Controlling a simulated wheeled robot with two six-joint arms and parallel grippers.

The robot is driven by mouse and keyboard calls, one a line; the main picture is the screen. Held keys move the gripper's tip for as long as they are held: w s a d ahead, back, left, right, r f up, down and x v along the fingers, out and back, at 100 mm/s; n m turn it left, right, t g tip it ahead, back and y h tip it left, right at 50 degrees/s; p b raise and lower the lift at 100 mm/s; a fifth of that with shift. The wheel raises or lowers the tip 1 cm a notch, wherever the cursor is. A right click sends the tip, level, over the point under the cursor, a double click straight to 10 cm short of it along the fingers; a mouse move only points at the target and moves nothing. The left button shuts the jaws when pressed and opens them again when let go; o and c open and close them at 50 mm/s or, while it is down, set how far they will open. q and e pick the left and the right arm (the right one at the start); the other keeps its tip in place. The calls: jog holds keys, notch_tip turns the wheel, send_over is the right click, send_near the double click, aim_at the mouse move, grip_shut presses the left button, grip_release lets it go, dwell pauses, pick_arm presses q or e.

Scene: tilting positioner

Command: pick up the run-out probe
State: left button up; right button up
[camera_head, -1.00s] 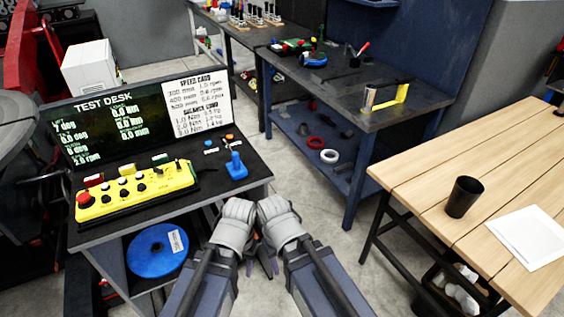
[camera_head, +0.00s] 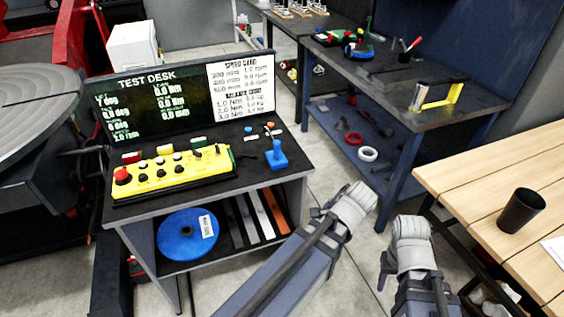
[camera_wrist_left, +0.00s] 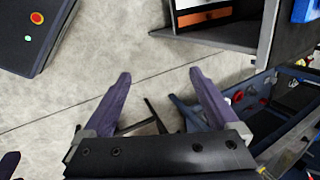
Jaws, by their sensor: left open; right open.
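I cannot pick out the run-out probe for certain. A blue upright piece on a flat blue base (camera_head: 276,155) stands at the right of the test desk, with small orange and blue parts behind it. My left gripper shows open and empty in the left wrist view (camera_wrist_left: 160,76), with purple fingers over the grey floor. In the head view its fingers are hidden behind the left wrist. My right gripper (camera_head: 384,270) points down between the desk and the wooden table. It is open, with only dark finger parts showing, and nothing is seen in it.
The test desk (camera_head: 125,207) carries a yellow control box (camera_head: 175,172) and a screen; a blue disc (camera_head: 187,234) lies on its shelf. A dark bench (camera_head: 440,112) with a yellow bracket (camera_head: 456,93) stands behind. A wooden table (camera_head: 475,190) with a black cup (camera_head: 521,211) is at right.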

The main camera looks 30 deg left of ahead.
pick_arm(q)
jog(key=shift+o, duration=0.2)
jog(key=w+a+m+t+y+b, duration=0.3)
jog(key=w+a+m, duration=0.5)
jog(key=a, duration=0.5)
jog(key=shift+w+y+b, duration=0.4)
jog(key=shift+w+b, duration=0.15)
jog(key=shift+b, duration=0.05)
jog(key=m+t+y+b, duration=0.3)
jog(key=m, duration=0.5)
send_near(279, 159)
jog(key=w+a+f, duration=0.2)
jog(key=shift+w+a+f, duration=0.2)
jog(key=shift+w+f, duration=0.05)
jog(key=shift+w, duration=0.15)
jog(key=shift+w+a+r+m, duration=0.2)
jog(key=shift+a+r+m, duration=0.15)
jog(key=shift+a+m, duration=0.15)
jog(key=shift+b+x, duration=0.4)
jog(key=shift+x, duration=0.55)
jog(key=shift+b+x, duration=1)
jog(key=shift+x, duration=2)
jog(key=shift+s+a, duration=0.1)
jog(key=shift+s, duration=0.1)
pick_arm(e)
notch_tip(279, 159, down, 11)
jog(key=shift+f, duration=0.2)
pick_arm(q)
jog(key=shift+c, duration=0.2)
grip_shut()
